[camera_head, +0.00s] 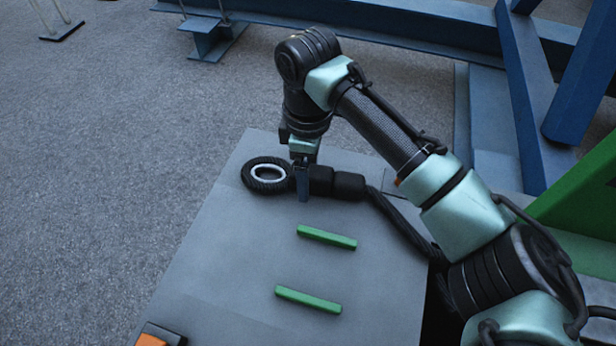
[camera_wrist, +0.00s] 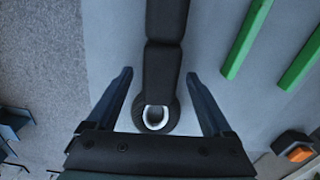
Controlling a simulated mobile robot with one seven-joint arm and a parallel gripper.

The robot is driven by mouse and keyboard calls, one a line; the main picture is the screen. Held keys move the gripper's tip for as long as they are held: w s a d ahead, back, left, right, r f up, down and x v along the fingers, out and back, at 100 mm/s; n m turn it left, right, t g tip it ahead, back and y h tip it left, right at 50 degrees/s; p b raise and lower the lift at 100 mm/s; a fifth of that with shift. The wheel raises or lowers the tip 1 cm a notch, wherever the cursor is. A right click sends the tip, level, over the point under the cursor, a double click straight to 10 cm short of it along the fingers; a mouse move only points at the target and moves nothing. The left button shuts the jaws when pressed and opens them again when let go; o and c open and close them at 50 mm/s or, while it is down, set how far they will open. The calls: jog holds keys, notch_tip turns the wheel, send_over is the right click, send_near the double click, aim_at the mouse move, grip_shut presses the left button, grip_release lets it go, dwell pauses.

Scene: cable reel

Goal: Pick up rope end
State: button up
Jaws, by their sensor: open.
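The rope end is a black loop (camera_head: 268,175) with a white inner ring, joined to thick black sleeves (camera_head: 348,186) and a dark rope (camera_head: 402,222) that runs right behind my arm. It lies on the grey platform (camera_head: 230,270). My gripper (camera_head: 303,190) points down over the sleeve just right of the loop. In the wrist view my gripper (camera_wrist: 168,90) is open, with one finger on each side of the black sleeve (camera_wrist: 162,75) and visible gaps to both. The loop's white ring (camera_wrist: 156,116) shows near the gripper's base, which partly hides the loop.
Two green bars (camera_head: 326,237) (camera_head: 308,299) lie on the platform in front of the rope. An orange and black block (camera_head: 160,336) sits at the near left edge. Blue steel beams (camera_head: 400,25) stand behind and to the right. The platform's middle left is clear.

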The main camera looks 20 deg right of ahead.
grip_shut()
jog(key=shift+r, duration=0.1)
dwell(1.2)
